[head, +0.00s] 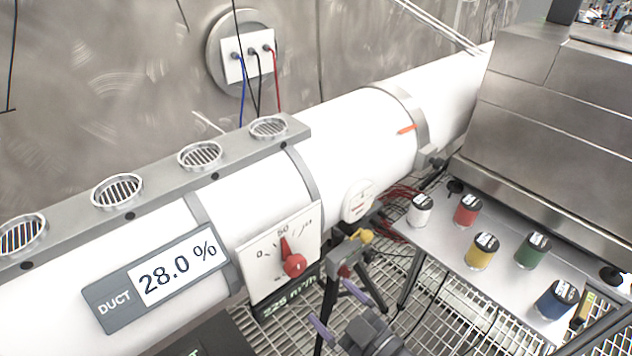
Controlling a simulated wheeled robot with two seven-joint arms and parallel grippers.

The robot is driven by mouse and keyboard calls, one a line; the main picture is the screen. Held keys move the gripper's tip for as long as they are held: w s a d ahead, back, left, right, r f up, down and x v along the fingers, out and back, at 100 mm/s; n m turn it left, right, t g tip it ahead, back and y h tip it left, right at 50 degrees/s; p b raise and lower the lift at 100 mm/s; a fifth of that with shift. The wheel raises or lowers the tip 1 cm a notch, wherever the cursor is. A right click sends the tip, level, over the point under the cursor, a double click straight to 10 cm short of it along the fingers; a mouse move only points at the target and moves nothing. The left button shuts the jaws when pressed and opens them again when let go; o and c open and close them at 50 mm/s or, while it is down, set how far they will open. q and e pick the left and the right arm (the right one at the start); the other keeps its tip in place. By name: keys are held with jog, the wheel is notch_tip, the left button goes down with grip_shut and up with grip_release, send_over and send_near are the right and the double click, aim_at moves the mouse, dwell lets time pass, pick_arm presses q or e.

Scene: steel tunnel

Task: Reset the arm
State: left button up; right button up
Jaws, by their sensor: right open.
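My right gripper (340,311) is low in the middle of the head view, with its dark grey body (372,336) at the bottom edge. Its two fingers with purple pads are spread apart and nothing shows between them. It is in front of the duct, below the dial, above the grated floor. My left gripper is not in view. The white duct (345,135) runs from lower left to upper right. Its dial plate (264,265) has a red knob (294,265) with the pointer near 50. The duct display (178,275) reads 28.0 %.
A stand with a yellow part (360,237) rises close behind my right gripper. On the right, a metal shelf (440,240) bears white (420,212), red (466,212), yellow (481,254), green (530,253) and blue (556,301) canisters. A large steel housing (550,120) stands behind it.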

jog(key=s+d+f+m+g+h+b, duration=0.1)
jog(key=s+d+f+m+g+h, duration=0.2)
jog(key=f, duration=0.6)
jog(key=s+d+f+m+g+h+b, duration=0.1)
jog(key=s+d+f+g+h, duration=0.25)
jog(key=f, duration=0.55)
jog(key=s+d+f+m+g+h, duration=0.1)
jog(key=s+d+f+m+h, duration=0.1)
jog(key=s+d+f, duration=0.45)
jog(key=s+f+m+g+h, duration=0.1)
jog(key=s+f+g, duration=0.2)
jog(key=s, duration=0.6)
jog(key=s+a+f+m+g+h+b, duration=0.1)
jog(key=s+f+g, duration=0.2)
jog(key=s+f, duration=0.4)
jog(key=s, duration=0.2)
jog(key=shift+s+f, duration=0.15)
jog(key=shift+s, duration=0.25)
jog(key=shift+w+g, duration=0.1)
jog(key=shift+g, duration=0.15)
